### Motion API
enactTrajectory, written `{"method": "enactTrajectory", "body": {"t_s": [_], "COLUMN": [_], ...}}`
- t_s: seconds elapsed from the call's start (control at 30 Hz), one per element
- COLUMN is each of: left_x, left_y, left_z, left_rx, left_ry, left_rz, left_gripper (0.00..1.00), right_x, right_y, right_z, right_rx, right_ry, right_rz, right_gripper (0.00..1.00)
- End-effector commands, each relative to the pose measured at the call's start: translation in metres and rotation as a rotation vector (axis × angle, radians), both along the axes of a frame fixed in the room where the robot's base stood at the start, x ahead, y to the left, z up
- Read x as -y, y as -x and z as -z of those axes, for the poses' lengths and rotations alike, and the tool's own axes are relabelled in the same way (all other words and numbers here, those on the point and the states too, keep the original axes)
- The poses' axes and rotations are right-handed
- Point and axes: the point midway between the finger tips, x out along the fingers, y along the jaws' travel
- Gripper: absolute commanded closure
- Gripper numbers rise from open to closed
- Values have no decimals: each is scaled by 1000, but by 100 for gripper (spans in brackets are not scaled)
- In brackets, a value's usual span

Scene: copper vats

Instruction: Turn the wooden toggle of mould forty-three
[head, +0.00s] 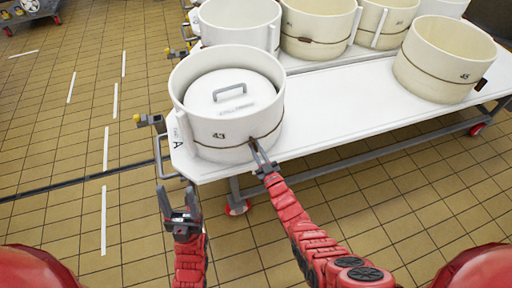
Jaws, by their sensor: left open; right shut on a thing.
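Mould 43 (203,147) is a white round mould at the near left corner of the white table (330,114). A white lid (232,95) with a grey handle sits inside its rim. A dark cord runs around its side. My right gripper (257,148) is at the mould's near right side, shut at the cord. The wooden toggle there is mostly hidden by the fingers. My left gripper (178,200) is open and empty, below and in front of the table's left end, apart from the mould.
Another mould (445,62), cream and marked with a number, stands at the right of the table. Several more moulds (318,25) stand on a table behind. Grey metal brackets (160,150) stick out at the table's left end.

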Motion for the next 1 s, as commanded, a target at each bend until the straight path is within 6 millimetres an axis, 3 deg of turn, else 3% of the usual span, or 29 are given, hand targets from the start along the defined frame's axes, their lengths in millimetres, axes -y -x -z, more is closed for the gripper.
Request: {"method": "enactTrajectory", "body": {"t_s": [0.4,0.97,1.0], "left_x": [0,0,0], "left_y": [0,0,0], "left_z": [-4,-5,-5], "left_rx": [0,0,0], "left_ry": [0,0,0], "left_rz": [0,0,0], "left_gripper": [43,43,43], "right_x": [0,0,0], "right_y": [0,0,0], "right_z": [0,0,0], "right_rx": [-82,-94,-94], "right_ry": [-182,-212,-212], "right_rz": [1,1,1], "right_gripper": [100,100,82]}}
